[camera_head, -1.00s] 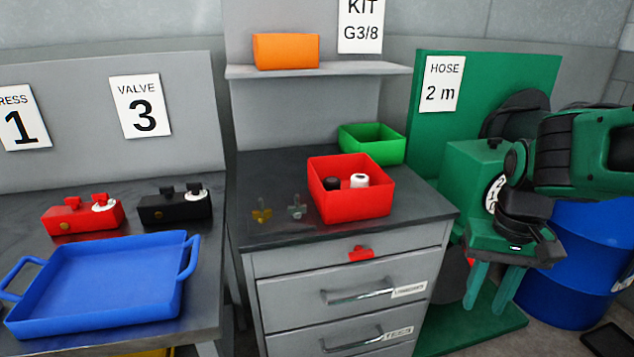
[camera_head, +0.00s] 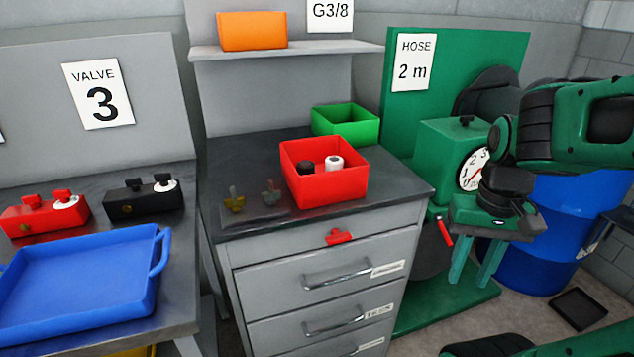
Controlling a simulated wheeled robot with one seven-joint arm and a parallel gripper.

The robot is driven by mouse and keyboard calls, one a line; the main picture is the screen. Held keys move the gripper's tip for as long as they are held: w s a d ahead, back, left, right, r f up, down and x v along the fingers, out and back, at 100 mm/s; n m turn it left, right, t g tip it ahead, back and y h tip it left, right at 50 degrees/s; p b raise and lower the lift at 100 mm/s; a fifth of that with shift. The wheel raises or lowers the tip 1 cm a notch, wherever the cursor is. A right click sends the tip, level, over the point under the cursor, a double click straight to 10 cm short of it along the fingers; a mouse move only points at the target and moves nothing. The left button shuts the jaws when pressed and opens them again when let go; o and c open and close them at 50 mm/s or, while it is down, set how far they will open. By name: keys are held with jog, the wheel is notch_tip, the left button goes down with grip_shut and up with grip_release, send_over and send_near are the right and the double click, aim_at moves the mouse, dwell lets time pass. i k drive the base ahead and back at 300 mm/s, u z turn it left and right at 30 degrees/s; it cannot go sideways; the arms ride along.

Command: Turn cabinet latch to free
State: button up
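The cabinet latch is a small red piece (camera_head: 339,237) on the front of the grey drawer cabinet (camera_head: 250,258), just under the dark top and above the drawers. It looks roughly level, but its exact turn is too small to tell. My gripper (camera_head: 479,275) hangs at the right with its two green fingers pointing down. The fingers are apart and nothing shows between them. The gripper is to the right of the latch and clear of the cabinet, in front of the green hose stand.
A red bin (camera_head: 325,190) with a black and a white item stands on the cabinet top, with a green bin (camera_head: 345,124) behind it. A blue tray (camera_head: 75,290) lies on the left bench. A blue barrel (camera_head: 575,230) stands at the right. The floor before the cabinet's right side looks partly clear.

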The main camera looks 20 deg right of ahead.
aim_at(335, 236)
jog(key=u, duration=0.05)
jog(key=k, duration=1.15)
jog(key=z, duration=0.2)
